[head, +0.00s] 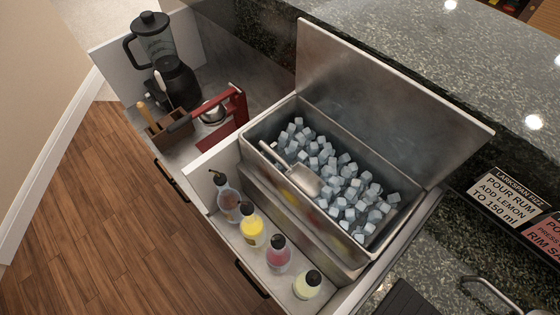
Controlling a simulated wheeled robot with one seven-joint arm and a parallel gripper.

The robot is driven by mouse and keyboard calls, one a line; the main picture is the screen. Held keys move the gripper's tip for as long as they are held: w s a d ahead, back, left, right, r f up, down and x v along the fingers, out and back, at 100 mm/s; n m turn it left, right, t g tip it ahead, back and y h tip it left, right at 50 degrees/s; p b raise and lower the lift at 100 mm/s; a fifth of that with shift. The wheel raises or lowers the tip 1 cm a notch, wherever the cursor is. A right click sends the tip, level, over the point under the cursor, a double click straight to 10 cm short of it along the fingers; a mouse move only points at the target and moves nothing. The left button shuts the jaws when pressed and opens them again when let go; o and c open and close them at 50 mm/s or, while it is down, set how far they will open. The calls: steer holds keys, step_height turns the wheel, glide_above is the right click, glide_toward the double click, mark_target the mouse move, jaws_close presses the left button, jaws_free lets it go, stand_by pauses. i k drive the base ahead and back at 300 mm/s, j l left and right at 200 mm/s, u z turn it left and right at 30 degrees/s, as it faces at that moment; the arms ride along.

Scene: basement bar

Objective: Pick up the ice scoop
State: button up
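The metal ice scoop (302,180) lies on the ice cubes (345,180) in the open steel ice bin (372,152). Its bowl rests on the ice near the middle of the bin. My gripper is not in view.
The bin's raised lid (375,95) stands behind it. A rack holds several bottles (252,227) in front. A tap (485,285) is lower right.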

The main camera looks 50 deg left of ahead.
mark_target(301, 175)
steer(key=j+u, duration=0.3)
steer(key=i+j+u, duration=0.25)
steer(key=j, duration=0.2)
steer(key=j+u, duration=0.3)
steer(key=i+j+u, duration=0.15)
steer(key=j, duration=0.2)
steer(key=j+z, duration=0.2)
steer(key=l+u, duration=0.2)
